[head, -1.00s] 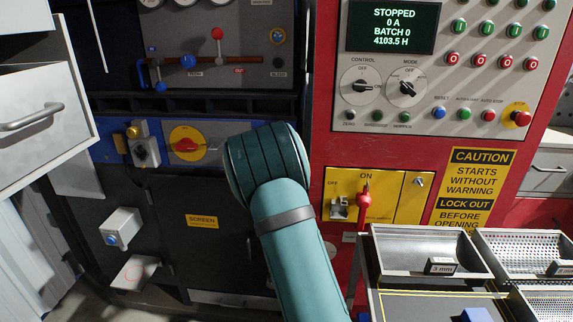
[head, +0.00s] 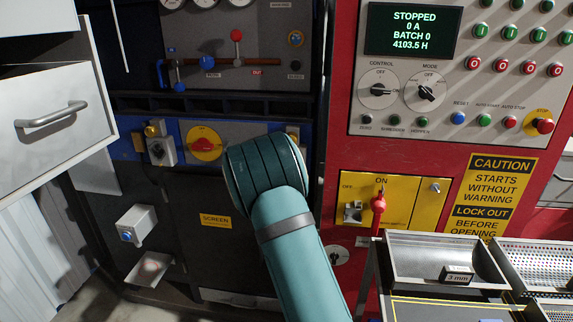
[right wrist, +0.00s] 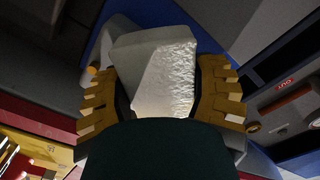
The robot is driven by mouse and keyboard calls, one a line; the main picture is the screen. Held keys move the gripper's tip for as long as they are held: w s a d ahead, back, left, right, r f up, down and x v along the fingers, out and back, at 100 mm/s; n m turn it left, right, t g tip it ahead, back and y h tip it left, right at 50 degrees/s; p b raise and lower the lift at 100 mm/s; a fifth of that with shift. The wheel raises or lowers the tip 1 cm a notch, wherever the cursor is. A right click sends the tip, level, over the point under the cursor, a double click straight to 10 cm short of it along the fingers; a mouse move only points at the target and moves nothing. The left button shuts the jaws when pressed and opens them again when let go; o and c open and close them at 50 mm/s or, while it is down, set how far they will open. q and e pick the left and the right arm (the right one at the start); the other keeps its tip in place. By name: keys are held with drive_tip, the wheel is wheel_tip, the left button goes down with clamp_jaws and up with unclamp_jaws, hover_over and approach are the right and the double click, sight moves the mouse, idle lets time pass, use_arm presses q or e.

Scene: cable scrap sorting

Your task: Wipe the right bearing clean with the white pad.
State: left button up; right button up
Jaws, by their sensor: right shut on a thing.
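The white pad (right wrist: 165,78) is held between the yellow fingers of my right gripper (right wrist: 165,92) in the right wrist view. Its front face is bright and rough, and its upper left side looks grey in shade. In the head view my teal arm hides the gripper and pad. A grey bearing housing with a yellow cap (head: 152,131) stands left of the yellow plate with the red switch. Part of a similar grey piece (head: 293,132) shows just above my arm, mostly hidden; it may be the right bearing. I cannot tell whether the pad touches it. My left gripper is out of view.
The red control cabinet (head: 345,130) stands right of my arm, with a red-handled lever (head: 378,202). A metal tray (head: 445,250) is at lower right. An open white drawer (head: 55,115) juts in at left. A small grey box (head: 137,223) sticks out low on the machine.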

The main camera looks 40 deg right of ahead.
drive_tip(key=shift+w+a, duration=0.15)
drive_tip(key=shift+v, duration=3)
drive_tip(key=shift+v, duration=1.45)
